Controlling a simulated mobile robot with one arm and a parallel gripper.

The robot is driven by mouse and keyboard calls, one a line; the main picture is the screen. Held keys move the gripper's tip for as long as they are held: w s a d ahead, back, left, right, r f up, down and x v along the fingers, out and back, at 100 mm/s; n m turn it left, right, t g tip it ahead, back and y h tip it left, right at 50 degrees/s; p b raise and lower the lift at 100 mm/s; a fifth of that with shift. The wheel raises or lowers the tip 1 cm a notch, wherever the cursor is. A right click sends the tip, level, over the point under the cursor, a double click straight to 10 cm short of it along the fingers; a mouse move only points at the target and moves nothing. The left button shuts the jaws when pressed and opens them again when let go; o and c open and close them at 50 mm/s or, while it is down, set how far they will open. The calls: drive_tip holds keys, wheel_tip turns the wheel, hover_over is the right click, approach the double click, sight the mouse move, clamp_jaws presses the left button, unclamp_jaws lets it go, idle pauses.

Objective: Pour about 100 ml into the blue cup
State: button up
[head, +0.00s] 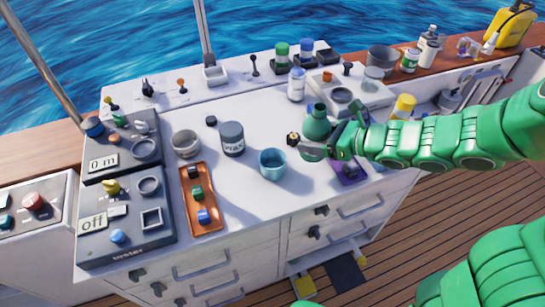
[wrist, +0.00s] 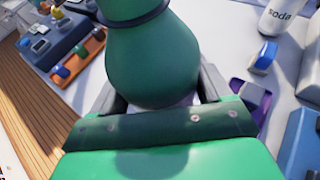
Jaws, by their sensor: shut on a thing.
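The blue cup (head: 272,163) stands upright on the white counter in the head view, left of my gripper; its inside looks empty, though this is hard to tell. My gripper (head: 317,147) is shut on a green round-bodied bottle with a narrower neck (head: 317,124). The bottle looks about upright, up and to the right of the cup in the picture and apart from it. In the wrist view the bottle (wrist: 152,60) fills the space between the jaws. Its liquid and mouth cannot be made out. I cannot make out the cup in the wrist view.
A dark wax can (head: 232,139) and a grey bowl (head: 186,144) stand left of the cup. An orange tray (head: 211,222) with several blocks lies at the front left. A white soda can (head: 297,84) stands behind the bottle. A purple item (head: 350,172) lies below my gripper.

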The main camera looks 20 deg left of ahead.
drive_tip(key=s+a+f+n+g, duration=0.1)
drive_tip(key=s+g, duration=0.1)
drive_tip(key=s, duration=0.2)
drive_tip(key=s+a+f+n+g, duration=0.1)
drive_tip(key=s+n, duration=0.1)
drive_tip(key=s, duration=0.2)
drive_tip(key=s+a+f+n+g, duration=0.1)
drive_tip(key=s+f+g, duration=0.1)
drive_tip(key=s, duration=0.2)
drive_tip(key=shift+s+a+f+n+g, duration=0.1)
drive_tip(key=shift+s+a+n+g, duration=0.2)
drive_tip(key=shift+s, duration=0.1)
drive_tip(key=shift+s+f+n+h, duration=0.3)
drive_tip(key=shift+s+f, duration=0.2)
drive_tip(key=shift+f, duration=0.15)
drive_tip(key=shift+r+g, duration=0.15)
drive_tip(key=shift+g, duration=0.25)
